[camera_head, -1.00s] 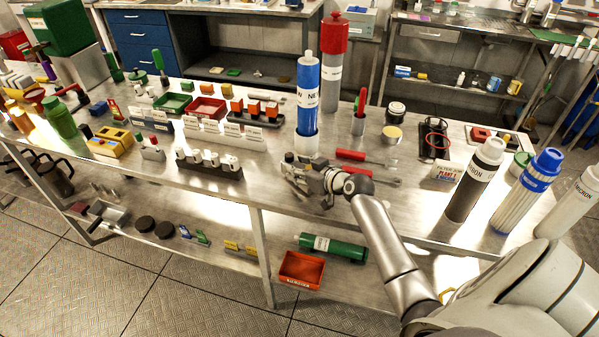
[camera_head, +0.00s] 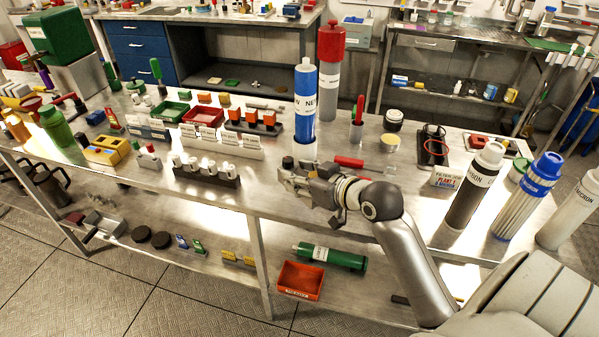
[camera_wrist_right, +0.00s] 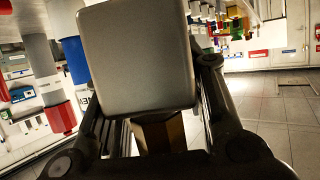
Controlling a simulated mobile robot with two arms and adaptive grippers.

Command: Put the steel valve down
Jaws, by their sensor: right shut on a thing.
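The steel valve (camera_wrist_right: 138,58) shows large in the right wrist view as a grey, square-faced metal body with rounded edges. A brass-coloured part (camera_wrist_right: 160,134) shows below it, between the fingers. My right gripper (camera_head: 290,180) is shut on the valve and is over the bench near its front edge, in front of the blue-and-white cylinder. My left gripper is not in view.
The blue-and-white cylinder (camera_head: 305,105) stands just behind my right gripper. A red-handled screwdriver (camera_head: 349,162) lies beside my arm. A rack of white-capped vials (camera_head: 207,173) stands to the left. Tall filter cartridges (camera_head: 474,184) stand at the right. Some bare bench lies between rack and gripper.

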